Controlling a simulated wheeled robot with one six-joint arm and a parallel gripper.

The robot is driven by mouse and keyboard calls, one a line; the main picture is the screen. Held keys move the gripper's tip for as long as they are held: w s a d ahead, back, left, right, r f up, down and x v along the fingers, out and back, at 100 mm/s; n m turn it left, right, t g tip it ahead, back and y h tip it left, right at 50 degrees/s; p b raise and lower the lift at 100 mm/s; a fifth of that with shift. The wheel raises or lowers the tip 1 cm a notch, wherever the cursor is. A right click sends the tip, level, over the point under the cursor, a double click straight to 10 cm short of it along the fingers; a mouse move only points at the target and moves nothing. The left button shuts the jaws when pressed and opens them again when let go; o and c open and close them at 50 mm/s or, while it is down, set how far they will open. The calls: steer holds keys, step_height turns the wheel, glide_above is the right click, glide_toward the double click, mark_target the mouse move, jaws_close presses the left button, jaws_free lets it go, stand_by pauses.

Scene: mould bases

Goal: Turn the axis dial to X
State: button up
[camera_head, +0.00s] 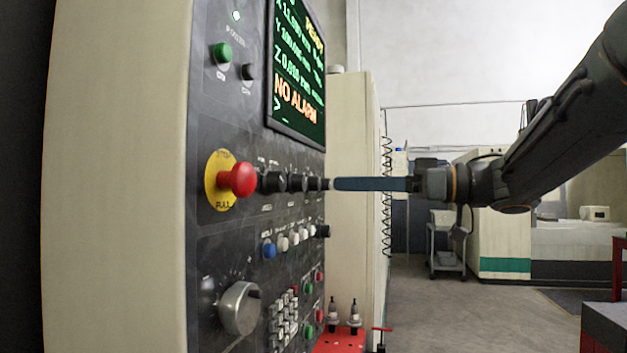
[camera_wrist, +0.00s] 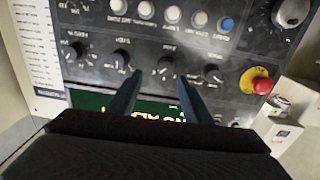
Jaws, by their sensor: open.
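A row of black dials runs across the dark control panel. In the wrist view, which shows the panel upside down, one black dial (camera_wrist: 164,68) lies between the two fingertips of my gripper (camera_wrist: 160,77). Its label is too small to read surely, so I cannot tell whether it is the axis dial. The fingers are apart, with nothing visibly gripped. In the head view my gripper (camera_head: 338,184) reaches in from the right, its tips close to the far end of the dial row (camera_head: 297,182). I cannot tell whether they touch a dial.
A red emergency stop button (camera_head: 241,179) sticks out at the near end of the row. The screen (camera_head: 298,72) reads NO ALARM above. Coloured buttons (camera_head: 283,243) and a large silver knob (camera_head: 240,308) are below.

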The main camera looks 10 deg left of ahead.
mark_target(305, 183)
steer(key=shift+g, duration=0.5)
steer(key=a+p, duration=0.1)
steer(key=a, duration=0.3)
steer(key=a+p, duration=0.1)
steer(key=a, duration=0.3)
steer(key=shift+s+r, duration=0.1)
steer(key=shift+s, duration=0.1)
steer(key=c, duration=1.1)
